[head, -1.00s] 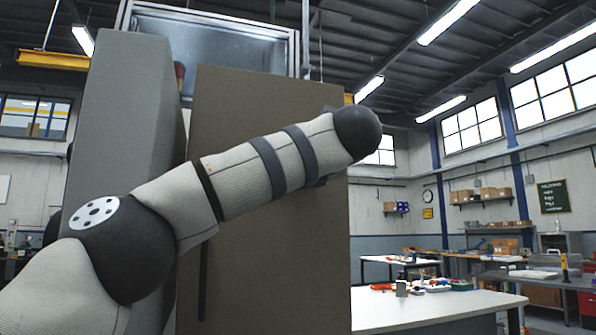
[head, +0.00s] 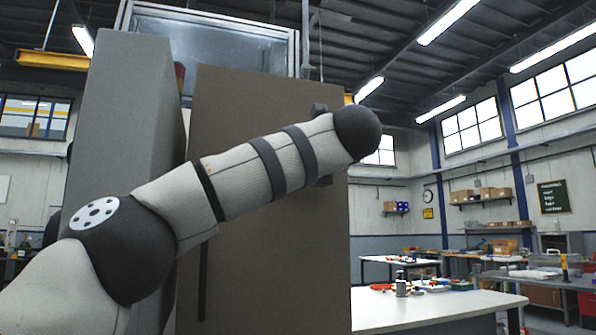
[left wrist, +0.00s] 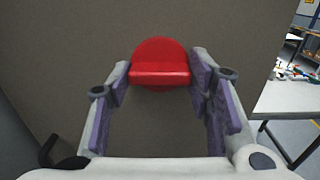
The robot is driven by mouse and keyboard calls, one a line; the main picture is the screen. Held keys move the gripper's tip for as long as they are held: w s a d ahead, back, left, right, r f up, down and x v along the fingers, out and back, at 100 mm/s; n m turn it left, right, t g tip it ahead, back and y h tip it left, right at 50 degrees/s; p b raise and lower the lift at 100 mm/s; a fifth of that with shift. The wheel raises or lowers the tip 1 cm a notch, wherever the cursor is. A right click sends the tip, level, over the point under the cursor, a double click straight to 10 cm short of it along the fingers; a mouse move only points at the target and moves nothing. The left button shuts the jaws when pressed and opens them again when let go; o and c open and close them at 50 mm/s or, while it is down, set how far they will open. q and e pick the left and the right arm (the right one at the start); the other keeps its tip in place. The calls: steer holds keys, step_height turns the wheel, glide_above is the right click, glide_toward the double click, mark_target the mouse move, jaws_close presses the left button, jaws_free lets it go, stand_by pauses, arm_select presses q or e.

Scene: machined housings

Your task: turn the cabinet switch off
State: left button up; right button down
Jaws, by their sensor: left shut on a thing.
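The cabinet (head: 270,270) is a tall grey-brown box in the head view, with my left arm across its front. In the left wrist view the switch is a round red knob with a raised bar (left wrist: 160,76) across it, on the cabinet's plain face (left wrist: 70,60). The bar lies roughly level in that view. My left gripper (left wrist: 161,74) has its purple-padded fingers on either end of the bar and is shut on it. In the head view my arm hides the switch and most of this gripper. My right gripper is in neither view.
A grey panel (head: 120,150) stands left of the cabinet face. A white table (head: 430,305) with small items is at the right, and it also shows in the left wrist view (left wrist: 290,98). Benches and shelves stand farther back.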

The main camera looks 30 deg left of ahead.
arm_select(q)
steer(key=o, duration=1.1)
steer(key=shift+o, duration=0.2)
steer(key=v, duration=1.2)
